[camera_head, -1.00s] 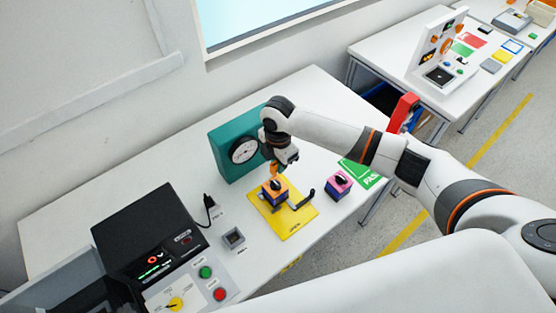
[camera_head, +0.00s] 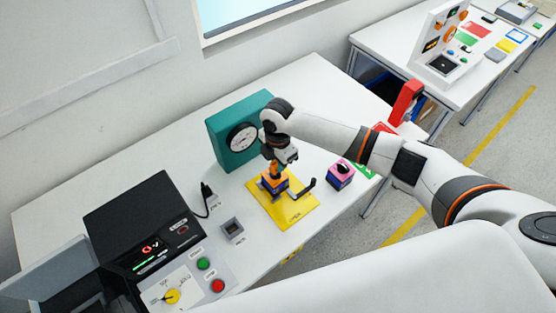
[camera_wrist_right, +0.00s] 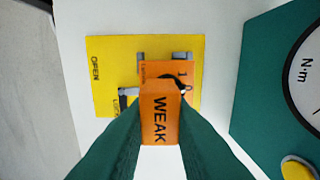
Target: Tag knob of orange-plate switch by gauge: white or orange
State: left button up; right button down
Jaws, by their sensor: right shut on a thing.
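My right gripper (camera_head: 277,165) is shut on an orange tag (camera_wrist_right: 160,118) marked "WEAK". It is over the orange-plate switch (camera_head: 274,184), on the yellow mat (camera_head: 293,211). In the wrist view the tag hides part of the orange plate (camera_wrist_right: 165,69) and most of its dark knob (camera_wrist_right: 187,87); I cannot tell whether tag and knob touch. The gauge (camera_head: 243,137) is a teal box with a white round dial, behind the switch; in the wrist view its dial shows "N·m". No white tag can be made out. My left gripper is not in view.
A pink-plate switch (camera_head: 341,175) stands right of the yellow mat. A black bent handle (camera_head: 306,188) lies at the mat's right. A black box (camera_head: 142,225) and a panel with green (camera_head: 203,263) and red (camera_head: 218,286) buttons are at the left. The back left tabletop is clear.

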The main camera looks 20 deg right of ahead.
jog(key=shift+p, duration=0.8)
dwell(1.3)
jog(key=shift+f+b, duration=0.7)
jog(key=shift+f, duration=0.4)
jog(key=c, duration=1.2)
grip_release()
notch_tip(320, 180, up, 12)
jog(key=shift+b, duration=1.15)
